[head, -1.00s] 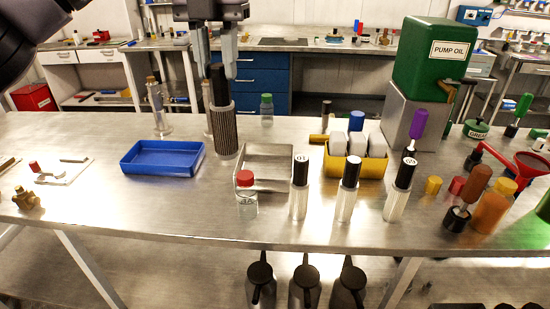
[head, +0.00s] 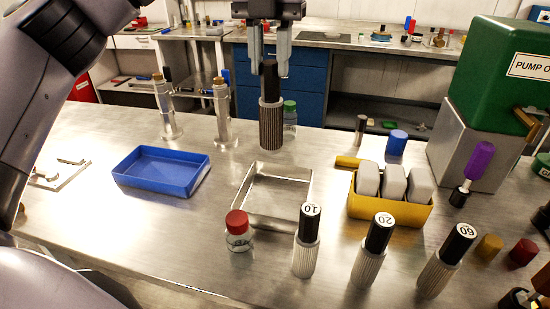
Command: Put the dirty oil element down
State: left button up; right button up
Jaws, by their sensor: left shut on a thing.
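The dirty oil element is a dark ribbed cylinder (head: 270,127) with a black top stem, upright in the head view. My left gripper (head: 269,70) comes down from above and is shut on that stem. The element hangs at the far edge of an open metal tray (head: 309,192); I cannot tell how far above the bench its lower end is. The tray looks empty. My right gripper is not in view.
A blue tray (head: 203,178) lies to the left, two clear stands (head: 224,120) behind. A green-capped bottle (head: 290,112) is close behind the element. A red-capped jar (head: 238,240) and numbered white elements (head: 306,255) stand in front. A yellow bin (head: 400,208) is to the right.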

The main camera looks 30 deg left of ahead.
aim_at(270, 100)
pick_arm(q)
notch_tip(270, 100, down, 16)
jog(key=shift+b, duration=0.4)
jog(key=shift+f, duration=0.15)
jog(key=o, duration=1)
notch_tip(270, 100, up, 12)
jog(key=shift+r, duration=0.2)
